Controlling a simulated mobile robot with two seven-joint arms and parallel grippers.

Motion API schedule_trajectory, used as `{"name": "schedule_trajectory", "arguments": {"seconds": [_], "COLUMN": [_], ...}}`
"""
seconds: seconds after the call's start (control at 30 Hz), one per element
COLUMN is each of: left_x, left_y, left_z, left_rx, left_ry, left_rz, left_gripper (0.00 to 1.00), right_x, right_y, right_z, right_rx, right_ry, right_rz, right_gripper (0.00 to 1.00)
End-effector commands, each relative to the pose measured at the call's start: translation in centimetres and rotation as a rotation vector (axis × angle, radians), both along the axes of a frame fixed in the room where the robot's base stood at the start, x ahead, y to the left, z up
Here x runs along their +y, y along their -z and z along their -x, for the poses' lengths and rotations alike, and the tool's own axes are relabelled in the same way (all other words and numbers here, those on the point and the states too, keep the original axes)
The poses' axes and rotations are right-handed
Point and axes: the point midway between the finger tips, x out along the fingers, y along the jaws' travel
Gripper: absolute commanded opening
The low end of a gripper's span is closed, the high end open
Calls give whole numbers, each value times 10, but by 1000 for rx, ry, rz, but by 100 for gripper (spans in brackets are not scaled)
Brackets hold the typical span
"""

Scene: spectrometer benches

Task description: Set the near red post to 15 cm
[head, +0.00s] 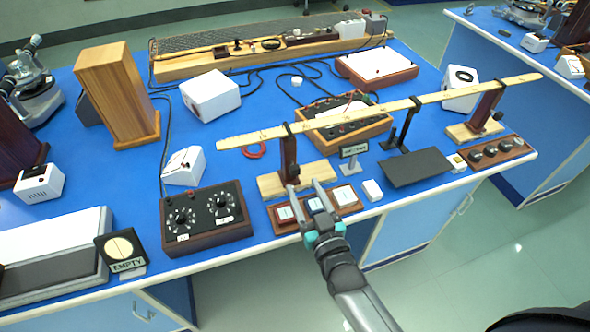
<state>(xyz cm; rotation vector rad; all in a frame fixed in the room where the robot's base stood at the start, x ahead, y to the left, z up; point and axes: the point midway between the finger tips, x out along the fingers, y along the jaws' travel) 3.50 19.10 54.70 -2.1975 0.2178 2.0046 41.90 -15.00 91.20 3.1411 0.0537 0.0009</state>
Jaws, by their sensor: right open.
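The near red post (289,158) stands upright on a pale wooden base (318,172) near the bench's front edge. A long wooden rule (360,112) passes at the top of this post and runs up to the right. A second dark red post (487,103) stands at its right part, with a black support (402,128) between them. My right gripper (306,187) is open and empty, with its fingertips at the front of the near post's base; I cannot tell whether they touch it. Any scale setting on the post is too small to read. My left gripper is not in view.
A wooden panel with white-labelled keys (347,197) lies under my right gripper. A dial box (237,226) stands to its left. A small sign (353,150), a white block (372,190) and a dark plate (416,169) are to its right.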

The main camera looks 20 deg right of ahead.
Motion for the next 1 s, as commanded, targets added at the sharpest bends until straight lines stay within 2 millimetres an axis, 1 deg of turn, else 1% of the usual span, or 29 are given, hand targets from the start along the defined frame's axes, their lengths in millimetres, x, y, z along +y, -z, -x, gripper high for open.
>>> {"name": "schedule_trajectory", "arguments": {"seconds": [0.03,0.2,0.4,0.57,0.83,0.87,1.0], "left_x": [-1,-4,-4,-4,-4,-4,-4], "left_y": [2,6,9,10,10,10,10], "left_z": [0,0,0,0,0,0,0], "left_rx": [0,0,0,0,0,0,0], "left_ry": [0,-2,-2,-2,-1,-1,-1], "left_rz": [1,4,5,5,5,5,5], "left_gripper": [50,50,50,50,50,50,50], "right_x": [0,1,2,2,2,2,2], "right_y": [0,0,0,0,0,0,0], "right_z": [-10,-38,-60,-68,-68,-68,-68], "right_rx": [-3,-2,-1,1,1,1,1], "right_ry": [1,1,1,0,0,0,0], "right_rz": [0,0,0,0,0,0,0], "right_gripper": [60,60,60,60,60,59,43]}}
